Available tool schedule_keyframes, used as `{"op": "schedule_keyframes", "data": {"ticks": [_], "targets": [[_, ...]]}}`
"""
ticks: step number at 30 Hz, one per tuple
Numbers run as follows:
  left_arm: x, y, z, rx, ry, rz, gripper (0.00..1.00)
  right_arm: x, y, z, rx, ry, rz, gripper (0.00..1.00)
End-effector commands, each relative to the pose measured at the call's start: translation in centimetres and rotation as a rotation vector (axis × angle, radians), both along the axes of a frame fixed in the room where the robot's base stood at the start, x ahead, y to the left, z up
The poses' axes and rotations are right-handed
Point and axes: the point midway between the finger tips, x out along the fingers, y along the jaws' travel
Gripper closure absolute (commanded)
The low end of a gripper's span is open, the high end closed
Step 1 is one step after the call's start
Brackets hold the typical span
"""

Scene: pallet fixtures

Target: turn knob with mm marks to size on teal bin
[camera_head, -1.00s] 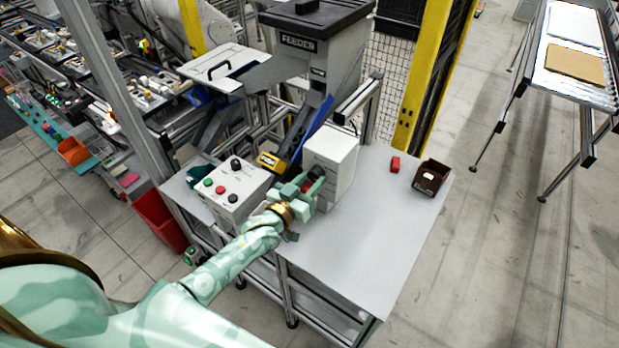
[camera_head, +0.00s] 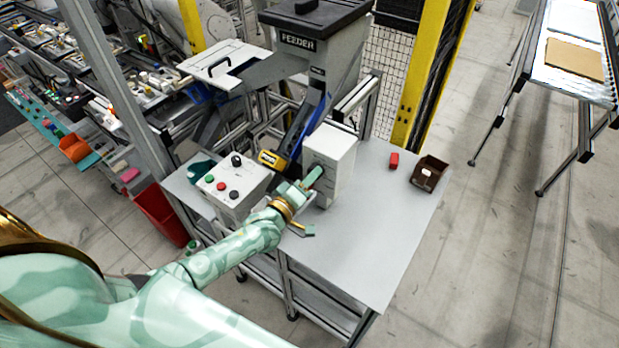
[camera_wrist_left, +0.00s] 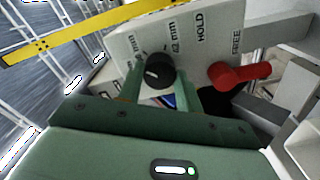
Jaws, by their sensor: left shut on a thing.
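The black knob (camera_wrist_left: 159,71) with mm marks is on the white box (camera_head: 331,160) on the table. In the left wrist view, one mark beside it reads 42 mm; another mm mark is partly hidden. A short white line shows on the knob's face; I cannot tell exactly which mark it meets. My left gripper (camera_wrist_left: 158,88) is shut on the knob, one green finger on each side. In the head view this gripper (camera_head: 311,181) is at the box's front face and hides the knob. A teal bin (camera_head: 203,166) stands behind the button box; no size is readable on it.
A red lever (camera_wrist_left: 240,75) sticks out beside the knob, near the words HOLD and FREE. The button box (camera_head: 233,186) stands left of my gripper. A red block (camera_head: 394,160) and a brown bin (camera_head: 429,174) are at the right. The table's front right is clear.

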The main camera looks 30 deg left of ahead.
Motion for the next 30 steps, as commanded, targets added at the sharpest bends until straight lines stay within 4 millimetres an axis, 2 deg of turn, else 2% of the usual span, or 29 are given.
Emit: {"op": "schedule_keyframes", "data": {"ticks": [18, 30], "targets": [[0.0, 0.0, 0.0, -0.546, 0.077, 0.0, 0.88, 0.0, 0.0, -0.9, 0.0, 0.001, 0.001, 1.0], [0.0, 0.0, 0.0, -0.735, 0.104, 0.0, 0.88, -0.1, -0.1, -1.3, -0.001, 0.001, 0.002, 1.0]]}}
